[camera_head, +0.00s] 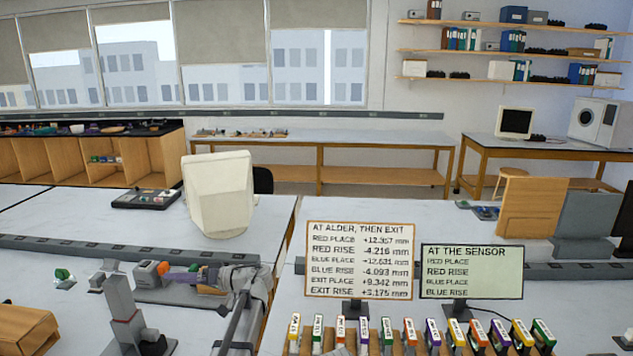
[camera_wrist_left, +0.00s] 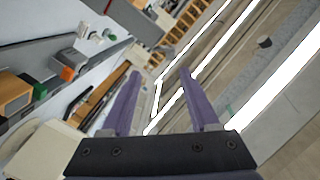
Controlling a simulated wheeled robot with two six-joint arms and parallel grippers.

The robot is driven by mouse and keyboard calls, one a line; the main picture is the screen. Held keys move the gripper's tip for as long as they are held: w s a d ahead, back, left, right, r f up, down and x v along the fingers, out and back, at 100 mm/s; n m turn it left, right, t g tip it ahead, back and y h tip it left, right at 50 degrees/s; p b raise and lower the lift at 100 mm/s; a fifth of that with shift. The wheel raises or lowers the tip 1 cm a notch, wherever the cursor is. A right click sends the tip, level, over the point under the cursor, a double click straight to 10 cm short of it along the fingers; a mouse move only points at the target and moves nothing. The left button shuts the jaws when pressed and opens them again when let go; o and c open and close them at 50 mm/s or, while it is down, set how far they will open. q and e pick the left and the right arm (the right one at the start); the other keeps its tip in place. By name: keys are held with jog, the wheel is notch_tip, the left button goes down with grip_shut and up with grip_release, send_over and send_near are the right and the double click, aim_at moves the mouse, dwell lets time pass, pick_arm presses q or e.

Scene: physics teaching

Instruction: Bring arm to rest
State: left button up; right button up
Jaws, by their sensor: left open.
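My left arm (camera_head: 245,283) shows in the head view over the left worktop, its forearm and wrist bent toward the left. My left gripper (camera_head: 178,279) is small there, its purple finger pointing left beside a grey box with an orange part (camera_head: 165,268). In the left wrist view, the two purple fingers of my left gripper (camera_wrist_left: 160,75) stand well apart with nothing held between them. The grey box (camera_wrist_left: 62,66) lies off to the left of the fingers in that view. My right gripper is in neither view.
A grey upright stand (camera_head: 125,312) and a wooden block (camera_head: 25,330) stand at the lower left. A cream monitor (camera_head: 218,193) is behind the arm. Two text panels (camera_head: 360,260) (camera_head: 471,271) and a row of coloured labelled pieces (camera_head: 410,335) are to the right.

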pick_arm(q)
jog(key=s+d+f+m+h+b, duration=0.1)
jog(key=s+d+f+m+h, duration=0.4)
jog(key=s+d+f+h, duration=0.3)
jog(key=s+d+f+m+g+h+b, duration=0.1)
jog(key=s+d+f+m+h, duration=0.5)
jog(key=s+d+f, duration=0.8)
jog(key=s+d+h, duration=0.1)
jog(key=s+d, duration=0.5)
jog(key=d, duration=0.2)
jog(key=shift+f+g+h+b, duration=0.25)
jog(key=shift+g+h+b, duration=0.05)
jog(key=shift+h, duration=0.1)
